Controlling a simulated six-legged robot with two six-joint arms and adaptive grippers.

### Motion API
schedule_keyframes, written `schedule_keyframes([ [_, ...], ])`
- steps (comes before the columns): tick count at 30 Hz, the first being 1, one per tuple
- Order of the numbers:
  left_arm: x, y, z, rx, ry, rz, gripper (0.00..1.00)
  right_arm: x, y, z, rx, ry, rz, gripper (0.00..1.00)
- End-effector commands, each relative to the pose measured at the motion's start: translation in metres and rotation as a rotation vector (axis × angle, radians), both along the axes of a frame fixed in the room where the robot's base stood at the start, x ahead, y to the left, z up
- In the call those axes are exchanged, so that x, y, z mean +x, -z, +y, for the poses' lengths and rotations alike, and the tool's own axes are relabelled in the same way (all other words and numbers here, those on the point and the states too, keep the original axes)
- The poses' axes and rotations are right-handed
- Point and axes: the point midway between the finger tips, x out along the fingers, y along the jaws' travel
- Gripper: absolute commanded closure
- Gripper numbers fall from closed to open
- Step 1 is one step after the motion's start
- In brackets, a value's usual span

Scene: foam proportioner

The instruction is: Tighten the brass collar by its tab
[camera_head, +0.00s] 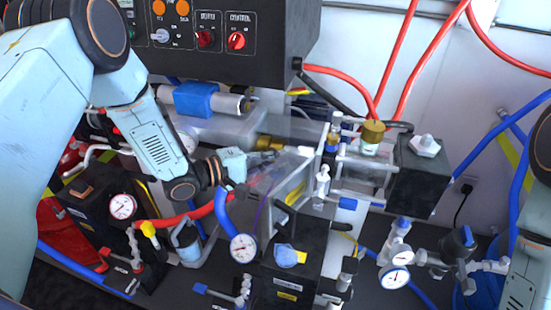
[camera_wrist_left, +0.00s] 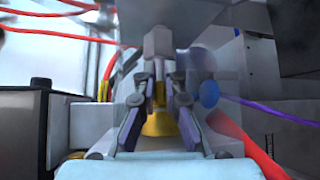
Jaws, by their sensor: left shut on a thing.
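A brass collar (camera_head: 268,143) sits at the right end of a clear horizontal cylinder in the head view, just behind my left gripper (camera_head: 266,156). In the left wrist view, a brass-yellow part (camera_wrist_left: 158,125) shows between the fingers of my left gripper (camera_wrist_left: 159,82). The fingertips come close together at a pale grey upright piece (camera_wrist_left: 158,42). The gripper is shut on a small part there, and the fingers hide most of it. I cannot tell from the picture whether this is the collar's tab. My right gripper is out of view.
A black control panel (camera_head: 225,35) overhangs the back. A second brass fitting (camera_head: 373,132) stands on the clear block at right. Gauges (camera_head: 243,247), blue valves and a red hose (camera_head: 195,217) crowd the space below the gripper. A purple line (camera_wrist_left: 270,108) runs at right in the wrist view.

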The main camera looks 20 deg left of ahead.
Motion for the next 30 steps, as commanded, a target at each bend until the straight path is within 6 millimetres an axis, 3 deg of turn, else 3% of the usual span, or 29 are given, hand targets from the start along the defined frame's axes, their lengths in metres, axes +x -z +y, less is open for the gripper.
schedule_keyframes([
  [17, 0.000, 0.003, 0.000, -0.001, 0.000, -0.037, 1.00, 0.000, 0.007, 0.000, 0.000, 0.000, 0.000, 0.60],
  [30, 0.000, 0.023, 0.000, -0.011, -0.001, -0.329, 1.00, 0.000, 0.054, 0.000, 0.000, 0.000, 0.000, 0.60],
])
